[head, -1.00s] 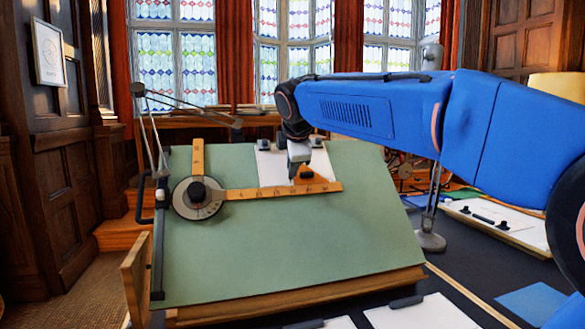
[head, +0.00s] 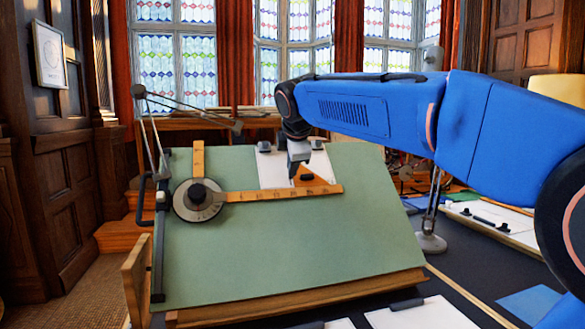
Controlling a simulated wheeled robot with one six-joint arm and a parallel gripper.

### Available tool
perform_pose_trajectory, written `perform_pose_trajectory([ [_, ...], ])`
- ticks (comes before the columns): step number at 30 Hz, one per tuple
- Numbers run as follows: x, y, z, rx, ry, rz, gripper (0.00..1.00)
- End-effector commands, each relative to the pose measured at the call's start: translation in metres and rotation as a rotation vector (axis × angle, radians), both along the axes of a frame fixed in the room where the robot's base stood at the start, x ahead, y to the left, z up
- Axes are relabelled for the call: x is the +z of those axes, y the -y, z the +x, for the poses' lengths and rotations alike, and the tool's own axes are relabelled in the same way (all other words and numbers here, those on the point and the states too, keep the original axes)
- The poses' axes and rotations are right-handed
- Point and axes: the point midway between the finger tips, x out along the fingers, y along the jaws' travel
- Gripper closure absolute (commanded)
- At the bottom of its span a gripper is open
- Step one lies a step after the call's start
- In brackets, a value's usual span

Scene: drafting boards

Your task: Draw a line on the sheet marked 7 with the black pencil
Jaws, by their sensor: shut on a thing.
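A white sheet (head: 270,173) lies on the upper part of the tilted green drafting board (head: 290,245), under dark clips at its top edge. No number can be read on it. My gripper (head: 296,172) is over the sheet, just above the wooden ruler arm, pointing down at the board. It is shut on a thin thing, taken to be the black pencil, which is hardly visible at this size. I cannot tell whether its tip touches the paper. No drawn line can be made out.
A wooden ruler arm (head: 270,193) with a round protractor head (head: 198,199) crosses the board below my gripper. An orange set square (head: 318,182) rests against the ruler. Another board with a sheet (head: 500,222) lies at right; a clipped sheet (head: 420,314) lies in front.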

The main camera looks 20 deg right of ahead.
Motion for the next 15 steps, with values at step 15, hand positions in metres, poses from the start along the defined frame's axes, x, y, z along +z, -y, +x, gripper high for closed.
perform_pose_trajectory([
  [15, 0.0025, -0.0001, 0.0034, 0.000, -0.001, 0.000, 1.00],
])
